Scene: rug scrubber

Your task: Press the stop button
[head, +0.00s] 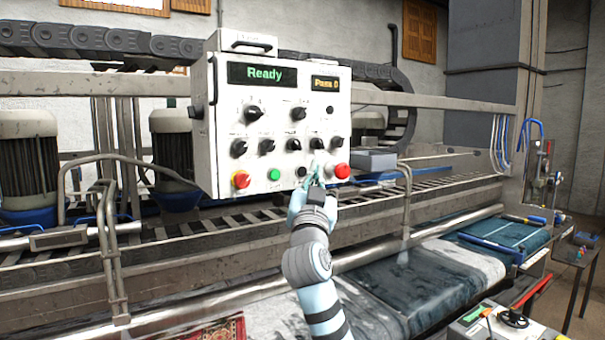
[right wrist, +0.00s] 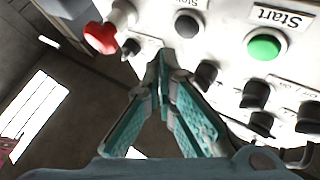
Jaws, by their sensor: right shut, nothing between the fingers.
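The white control panel (head: 225,130) carries a "Ready" display. The stop button is a round black button (right wrist: 187,24) with a "Stop" label beside it in the right wrist view; in the head view it is the small dark button (head: 301,172) in the bottom row. My right gripper (head: 316,172) is shut and empty, its fingertips up at the panel's bottom row, between the stop button and the red mushroom button. In the right wrist view the fingertips (right wrist: 160,62) appear close to the stop button; I cannot tell whether they touch the panel. My left gripper is out of view.
Several black rotary knobs (head: 266,145) fill the rows above. A metal rail machine with rugs lies behind and below.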

